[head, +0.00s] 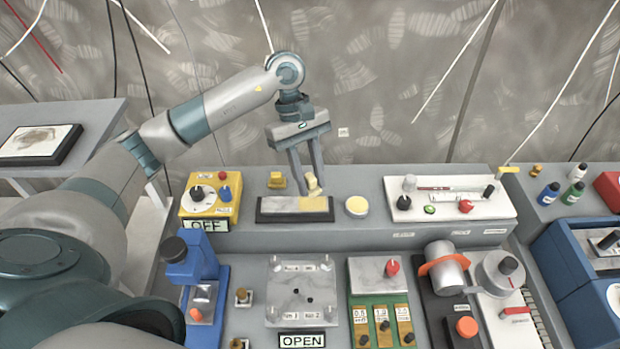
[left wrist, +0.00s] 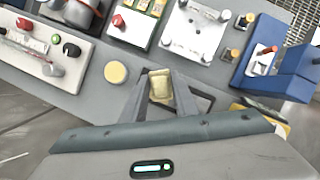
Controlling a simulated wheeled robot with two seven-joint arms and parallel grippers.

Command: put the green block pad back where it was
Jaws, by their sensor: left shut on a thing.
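My left gripper (head: 309,188) is shut on a small cream-yellow piece (head: 314,184). The piece also shows between the fingers in the left wrist view (left wrist: 160,87). The gripper points down over a dark-edged plate (head: 276,211) with a pale and yellow top on the raised back shelf. I cannot tell whether the held piece touches the plate. A green pad (head: 371,292) lies on the lower bench, with a grey block, a red knob and labelled brass pieces on it. The green pad is apart from my gripper. My right gripper is not in view.
A yellow box with knobs (head: 208,200) stands left of the plate. A round cream disc (head: 357,206) and a white panel (head: 452,205) lie to its right. A blue press (head: 201,285) and a grey metal plate (head: 302,275) are in front, lower down.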

